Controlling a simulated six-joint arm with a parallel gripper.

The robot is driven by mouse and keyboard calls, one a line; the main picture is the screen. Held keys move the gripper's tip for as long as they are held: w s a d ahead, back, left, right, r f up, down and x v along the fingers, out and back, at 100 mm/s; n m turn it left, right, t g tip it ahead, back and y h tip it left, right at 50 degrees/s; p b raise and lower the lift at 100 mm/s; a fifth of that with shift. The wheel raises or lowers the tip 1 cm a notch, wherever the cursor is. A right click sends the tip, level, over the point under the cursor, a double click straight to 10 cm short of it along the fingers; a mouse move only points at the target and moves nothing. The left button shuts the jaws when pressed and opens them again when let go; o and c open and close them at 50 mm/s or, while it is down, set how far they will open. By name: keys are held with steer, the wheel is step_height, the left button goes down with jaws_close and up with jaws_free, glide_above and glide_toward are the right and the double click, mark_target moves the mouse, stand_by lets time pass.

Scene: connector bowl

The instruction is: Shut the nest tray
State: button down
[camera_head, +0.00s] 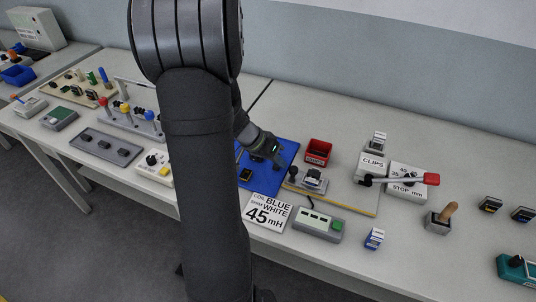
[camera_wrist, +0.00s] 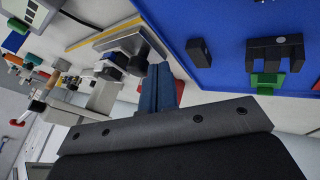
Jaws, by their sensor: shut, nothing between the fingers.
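My gripper (camera_head: 274,154) is over the right part of the blue mat (camera_head: 287,151), left of the red bin. In the wrist view its blue fingers (camera_wrist: 158,88) are together with nothing held. A small metal fixture (camera_head: 314,182), which looks like the nest with its tray, stands on the beige board right of the mat and carries a dark part. It also shows in the wrist view as a grey metal piece (camera_wrist: 128,40), apart from my fingers in the picture. How far its tray is out, I cannot tell.
The red bin (camera_head: 318,152) stands behind the fixture. A lever with a red handle (camera_head: 431,179) is on the right of the beige board (camera_head: 352,199). A grey-green box (camera_head: 318,225) and a 45 mH card (camera_head: 266,212) lie in front. Dark blocks (camera_wrist: 275,54) lie on the mat.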

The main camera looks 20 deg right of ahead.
mark_target(318, 172)
steer(key=shift+s+d, duration=0.2)
steer(key=shift+s, duration=0.15)
steer(key=s+d, duration=1)
steer(key=shift+s+d, duration=0.2)
steer(key=shift+s, duration=0.05)
steer(key=w+a, duration=0.2)
steer(key=w, duration=0.1)
steer(key=shift+w+a+r, duration=0.1)
steer(key=shift+w+a, duration=0.1)
steer(key=v, duration=1)
steer(key=shift+w+a, duration=0.1)
